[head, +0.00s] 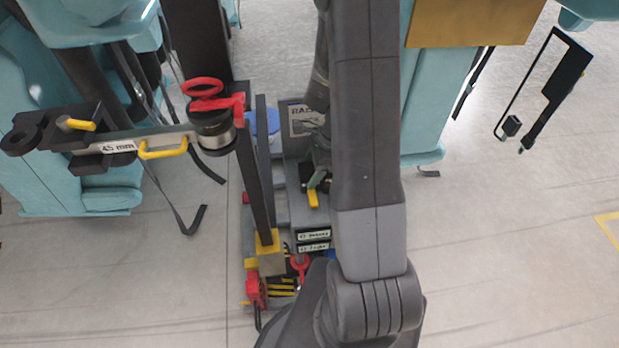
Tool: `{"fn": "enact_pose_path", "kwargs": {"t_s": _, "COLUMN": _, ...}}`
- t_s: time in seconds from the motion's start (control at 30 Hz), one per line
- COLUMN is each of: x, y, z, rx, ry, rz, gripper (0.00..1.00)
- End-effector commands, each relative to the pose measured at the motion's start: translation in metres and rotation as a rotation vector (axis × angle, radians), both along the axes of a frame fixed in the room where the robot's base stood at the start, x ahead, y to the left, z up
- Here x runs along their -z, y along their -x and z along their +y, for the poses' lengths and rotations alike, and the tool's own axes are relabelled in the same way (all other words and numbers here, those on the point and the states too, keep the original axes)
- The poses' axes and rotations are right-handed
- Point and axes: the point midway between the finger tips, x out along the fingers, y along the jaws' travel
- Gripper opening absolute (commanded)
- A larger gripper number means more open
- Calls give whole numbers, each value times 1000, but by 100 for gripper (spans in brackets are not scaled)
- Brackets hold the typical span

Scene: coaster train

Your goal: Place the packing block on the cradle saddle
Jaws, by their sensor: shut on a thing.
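My gripper (318,180) is partly hidden behind my own grey arm, low over the equipment in the middle of the head view. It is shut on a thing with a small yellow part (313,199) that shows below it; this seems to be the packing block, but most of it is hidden. I cannot make out the cradle saddle for certain. To the left, a grey bar labelled 45 mm (118,146) with yellow grips joins a metal cylinder with a red ring on top (204,88).
A dark upright post (257,185) rises from a yellow-collared base close left of my gripper. Two labelled dark strips (313,240) lie below it. Teal seats with hanging straps flank both sides (425,130). A black bracket (565,75) is at right. Grey floor is open at lower left and right.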

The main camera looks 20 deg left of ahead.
Motion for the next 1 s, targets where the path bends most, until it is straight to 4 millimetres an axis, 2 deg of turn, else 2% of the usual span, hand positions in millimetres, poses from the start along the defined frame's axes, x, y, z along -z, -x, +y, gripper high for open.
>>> {"fn": "enact_pose_path", "kwargs": {"t_s": 0.23, "x": -1, "y": 0, "z": 0, "rx": -1, "ry": -1, "rz": -1, "gripper": 23}}
{"fn": "enact_pose_path", "kwargs": {"t_s": 0.37, "x": -9, "y": -1, "z": 0, "rx": -1, "ry": -2, "rz": -3, "gripper": 23}}
{"fn": "enact_pose_path", "kwargs": {"t_s": 0.8, "x": -78, "y": -1, "z": 1, "rx": -1, "ry": -3, "rz": -5, "gripper": 23}}
{"fn": "enact_pose_path", "kwargs": {"t_s": 1.0, "x": -102, "y": -1, "z": 0, "rx": 0, "ry": -1, "rz": -2, "gripper": 23}}
